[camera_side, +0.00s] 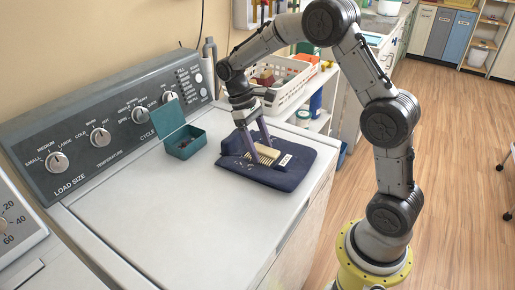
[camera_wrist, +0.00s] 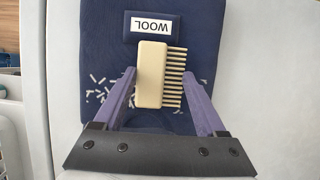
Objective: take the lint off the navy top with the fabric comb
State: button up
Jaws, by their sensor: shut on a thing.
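The navy top (camera_side: 292,179) lies folded flat on the white washer lid, and it fills the middle of the wrist view (camera_wrist: 105,50). A white WOOL label (camera_wrist: 152,24) sits on a raised navy patch at its far end. My gripper (camera_side: 260,154) is over the top, its purple fingers shut on the cream fabric comb (camera_wrist: 150,74). The comb's teeth point right in the wrist view. I cannot tell whether the comb touches the cloth. White lint bits (camera_wrist: 96,90) lie left of the comb, and a few show to the right. The cloth under the comb is hidden.
A small teal box (camera_side: 187,146) with its lid up stands left of the top, with dark things inside. The washer's control panel (camera_side: 90,130) runs along the back. A white basket (camera_side: 288,88) stands beyond the top. The front left of the washer lid (camera_side: 180,215) is clear.

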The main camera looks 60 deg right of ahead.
aim_at(280, 139)
jog(key=shift+d, duration=1.7)
jog(key=shift+d+f, duration=0.15)
jog(key=shift+d, duration=1.55)
jog(key=shift+w+d, duration=0.1)
jog(key=shift+d, duration=1.4)
jog(key=shift+r, duration=0.75)
jog(key=shift+f, duration=0.6)
